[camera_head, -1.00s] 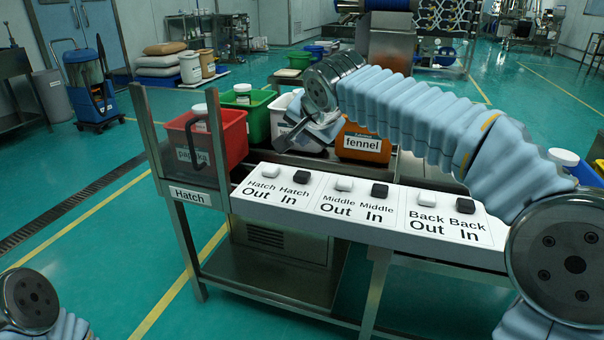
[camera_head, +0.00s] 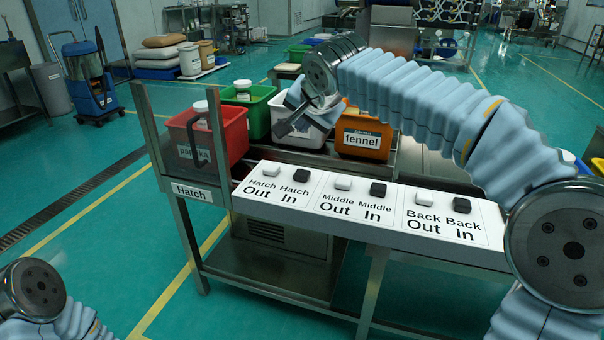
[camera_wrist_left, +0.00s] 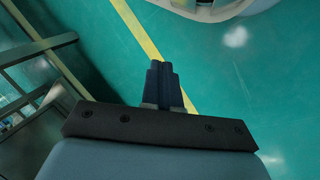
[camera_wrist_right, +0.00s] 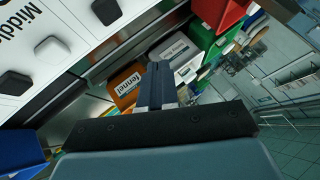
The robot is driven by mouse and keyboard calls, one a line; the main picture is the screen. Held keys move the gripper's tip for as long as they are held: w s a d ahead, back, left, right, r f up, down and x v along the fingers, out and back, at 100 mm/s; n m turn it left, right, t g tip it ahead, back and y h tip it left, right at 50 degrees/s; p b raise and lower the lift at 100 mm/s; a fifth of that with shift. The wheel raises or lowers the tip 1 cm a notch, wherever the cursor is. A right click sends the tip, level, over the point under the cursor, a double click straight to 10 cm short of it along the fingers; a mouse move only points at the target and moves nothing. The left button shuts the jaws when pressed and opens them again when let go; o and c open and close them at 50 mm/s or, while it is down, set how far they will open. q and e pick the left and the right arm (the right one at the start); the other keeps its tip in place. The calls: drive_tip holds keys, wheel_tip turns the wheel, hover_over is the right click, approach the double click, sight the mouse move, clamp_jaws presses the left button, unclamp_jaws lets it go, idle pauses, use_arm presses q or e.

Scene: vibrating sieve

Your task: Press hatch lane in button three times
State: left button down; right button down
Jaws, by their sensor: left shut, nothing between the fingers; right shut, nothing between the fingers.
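The black Hatch In button (camera_head: 300,175) sits on the white sloping panel (camera_head: 395,235), right of the white Hatch Out button (camera_head: 269,168). It also seems to be the black button at the top of the right wrist view (camera_wrist_right: 107,10). My right gripper (camera_head: 281,130) is shut and empty, above and behind the Hatch buttons, apart from them, in front of the white bin. Its shut fingers show in the right wrist view (camera_wrist_right: 155,82). My left gripper (camera_wrist_left: 164,82) is shut and empty over the green floor; the head view does not show its fingers.
Middle buttons (camera_head: 378,188) and Back buttons (camera_head: 463,205) continue to the right. Behind the panel stand a red paprika bin (camera_head: 231,134), a green bin (camera_head: 258,116), a white bin (camera_head: 314,137) and an orange fennel bin (camera_head: 362,141). A metal frame post (camera_head: 147,120) rises at the left.

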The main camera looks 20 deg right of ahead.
drive_tip(key=b, duration=0.6)
hover_over(304, 174)
wheel_tip(304, 174, down, 7)
drive_tip(key=shift+s+f, duration=0.1)
drive_tip(key=shift+f, duration=0.5)
idle(1.1)
drive_tip(key=shift+f+b, duration=0.4)
drive_tip(key=shift+b, duration=0.2)
